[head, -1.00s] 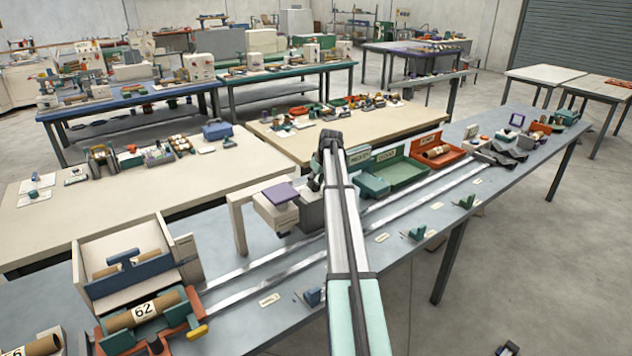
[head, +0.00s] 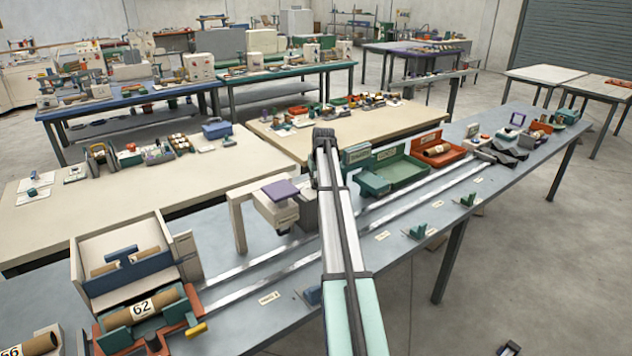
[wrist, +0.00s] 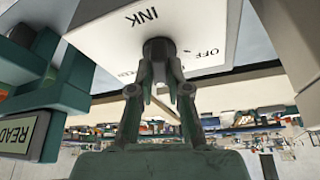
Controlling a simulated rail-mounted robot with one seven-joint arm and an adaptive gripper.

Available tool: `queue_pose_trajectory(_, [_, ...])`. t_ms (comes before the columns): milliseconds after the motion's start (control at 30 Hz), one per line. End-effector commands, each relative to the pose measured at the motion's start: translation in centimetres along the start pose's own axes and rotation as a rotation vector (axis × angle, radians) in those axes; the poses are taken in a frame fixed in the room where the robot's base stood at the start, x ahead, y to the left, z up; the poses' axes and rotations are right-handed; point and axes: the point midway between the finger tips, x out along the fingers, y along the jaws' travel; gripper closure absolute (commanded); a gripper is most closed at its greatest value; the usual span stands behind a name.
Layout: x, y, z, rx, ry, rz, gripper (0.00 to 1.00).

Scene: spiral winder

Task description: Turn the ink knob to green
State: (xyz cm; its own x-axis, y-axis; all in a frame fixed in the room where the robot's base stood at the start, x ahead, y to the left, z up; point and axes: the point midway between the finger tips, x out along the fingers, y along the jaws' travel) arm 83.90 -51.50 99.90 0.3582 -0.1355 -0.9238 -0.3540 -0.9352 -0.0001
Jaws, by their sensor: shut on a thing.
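In the wrist view a dark round ink knob (wrist: 158,48) sits on a white panel (wrist: 100,32) marked INK. An OFF mark is printed to the right of the knob, and another mark below it is partly hidden. My gripper (wrist: 160,84) is shut on the knob, with one finger on each side. I cannot tell which mark the knob points to, and no green mark is readable. In the head view my arm hides the knob and my gripper.
A green block with a READY label (wrist: 22,132) is close on the left in the wrist view. In the head view a green tray (head: 398,172) and a red tray (head: 440,158) stand right of my arm. A purple-topped machine (head: 277,206) stands left of it.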

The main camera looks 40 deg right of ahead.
Motion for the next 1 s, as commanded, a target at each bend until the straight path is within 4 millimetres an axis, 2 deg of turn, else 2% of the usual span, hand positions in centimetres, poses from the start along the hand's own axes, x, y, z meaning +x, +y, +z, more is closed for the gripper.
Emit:
queue_pose_trajectory(600, [0.13,-0.25,-0.14,0.503,0.001,0.209,1.00])
queue_pose_trajectory(1000, [0.07,-0.27,-0.15,0.662,0.000,0.274,1.00])
